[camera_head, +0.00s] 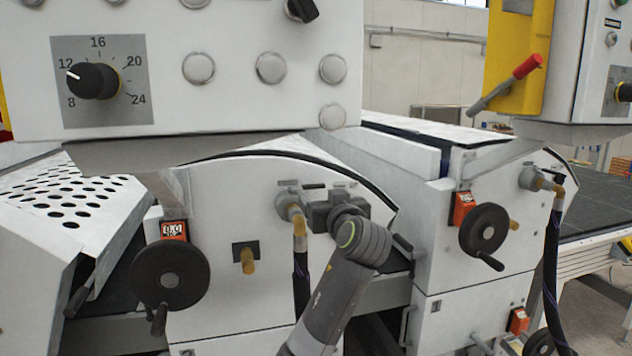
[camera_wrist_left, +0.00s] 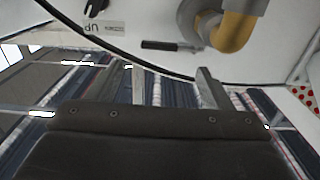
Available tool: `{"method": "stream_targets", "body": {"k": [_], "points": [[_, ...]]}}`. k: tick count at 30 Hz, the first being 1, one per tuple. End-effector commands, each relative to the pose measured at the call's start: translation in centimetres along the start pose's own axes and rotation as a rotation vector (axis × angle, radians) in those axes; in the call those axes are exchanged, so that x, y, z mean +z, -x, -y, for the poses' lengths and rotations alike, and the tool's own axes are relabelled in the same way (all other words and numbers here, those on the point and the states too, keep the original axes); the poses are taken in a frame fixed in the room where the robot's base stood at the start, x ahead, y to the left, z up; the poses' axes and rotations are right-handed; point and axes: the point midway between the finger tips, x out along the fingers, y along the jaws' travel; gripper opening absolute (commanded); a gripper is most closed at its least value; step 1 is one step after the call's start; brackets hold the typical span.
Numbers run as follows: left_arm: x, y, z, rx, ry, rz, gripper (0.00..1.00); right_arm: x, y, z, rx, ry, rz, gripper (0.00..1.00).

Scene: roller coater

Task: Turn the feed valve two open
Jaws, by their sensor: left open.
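A grey hose fitting with a brass elbow (camera_head: 299,228) and a black hose is on the front of the middle white machine. A small dark bar (camera_head: 314,186) sits just right of its top. In the left wrist view the brass elbow (camera_wrist_left: 236,33) is at the top right, with a short black lever (camera_wrist_left: 172,45) left of it. I cannot tell for sure which part is feed valve two. My left gripper (camera_head: 322,212) is right beside the fitting; its two fingers (camera_wrist_left: 171,78) are apart, with nothing between them, pointing toward the lever. My right gripper is not seen.
A black handwheel (camera_head: 170,278) is left of the fitting; another handwheel (camera_head: 484,232) is on the right machine. A similar brass elbow (camera_head: 547,185) with a hose is farther right. A control panel (camera_head: 230,60) overhangs above. A brass knob (camera_head: 248,262) protrudes left of the hose.

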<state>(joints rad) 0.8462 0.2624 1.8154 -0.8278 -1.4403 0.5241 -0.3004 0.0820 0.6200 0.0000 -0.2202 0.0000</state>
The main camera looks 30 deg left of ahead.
Motion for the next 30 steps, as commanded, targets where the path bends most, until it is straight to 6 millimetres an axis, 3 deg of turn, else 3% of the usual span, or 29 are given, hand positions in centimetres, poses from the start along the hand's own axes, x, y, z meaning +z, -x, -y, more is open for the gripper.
{"method": "stream_targets", "body": {"k": [6,12,25,30], "points": [[-0.3,-4.6,0.0,-0.002,-0.005,0.001,0.74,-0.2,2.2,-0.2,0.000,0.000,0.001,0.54],[-0.2,-7.0,0.0,0.000,-0.003,0.000,0.74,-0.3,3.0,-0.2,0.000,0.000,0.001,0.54],[0.1,-8.0,-0.1,0.002,0.000,0.000,0.74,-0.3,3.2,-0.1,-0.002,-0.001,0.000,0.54],[0.0,-7.9,-0.1,0.002,0.000,0.000,0.54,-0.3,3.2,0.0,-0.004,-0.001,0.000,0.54]]}}
